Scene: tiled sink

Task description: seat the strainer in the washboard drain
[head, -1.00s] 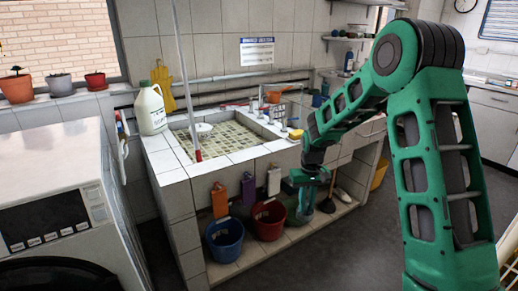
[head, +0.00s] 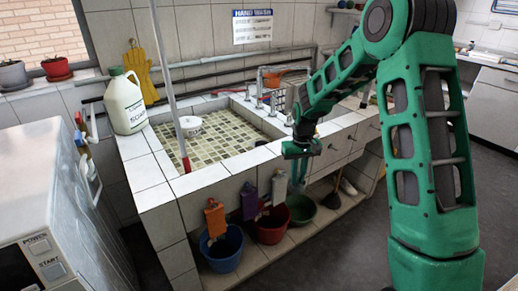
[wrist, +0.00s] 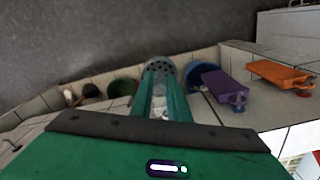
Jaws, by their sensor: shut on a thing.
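My gripper (head: 300,152) is in front of the tiled sink's front right edge in the head view. In the wrist view its green fingers (wrist: 166,100) are shut on a grey, round, perforated piece, the strainer (wrist: 160,68), held at the fingertips. The strainer cannot be made out in the head view. The sink basin (head: 240,138) has a mosaic tile floor, with a white round object (head: 190,124) in its far left part. I cannot make out the washboard or its drain; my arm covers part of the sink's right side.
A soap jug (head: 125,103) stands on the left rim. A red-tipped pole (head: 184,157) rises at the basin's left. Orange (head: 214,218), purple (head: 249,200) and white (head: 279,187) pieces hang on the front. Blue (head: 223,248), red (head: 270,229) and green (head: 301,209) buckets stand below.

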